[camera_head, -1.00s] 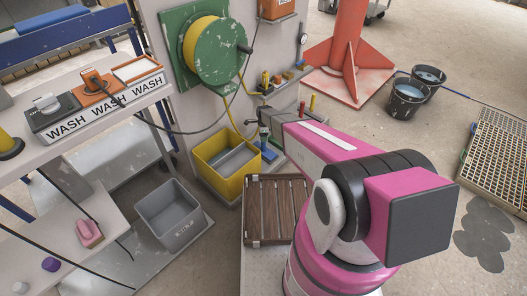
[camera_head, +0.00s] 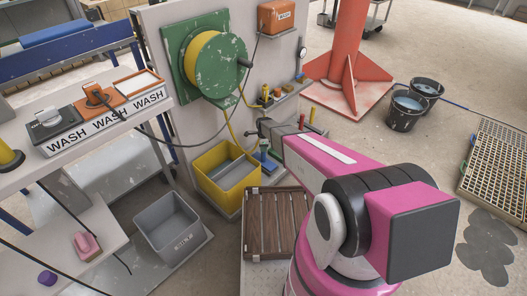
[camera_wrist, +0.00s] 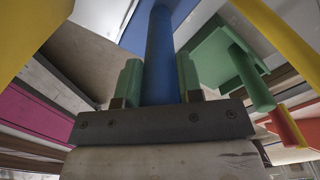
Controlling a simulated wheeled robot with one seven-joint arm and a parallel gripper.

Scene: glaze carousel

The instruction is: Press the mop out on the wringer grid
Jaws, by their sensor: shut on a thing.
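In the wrist view my gripper (camera_wrist: 160,92) is shut on a blue rod (camera_wrist: 160,50), with a green finger on either side. The rod runs up to a flat blue part (camera_wrist: 137,35) at the top edge. I cannot tell surely whether this is the mop. In the head view my gripper (camera_head: 263,141) is small, beside the wall shelf and above the right end of a yellow tub (camera_head: 205,178).
A brown slatted rack (camera_head: 275,222) lies below my arm. A grey bin (camera_head: 168,222) stands left of it. The wall panel holds a hose reel (camera_head: 213,58) and a shelf with coloured pegs. Two dark buckets (camera_head: 402,112) stand right of the red column (camera_head: 344,60). Floor between is open.

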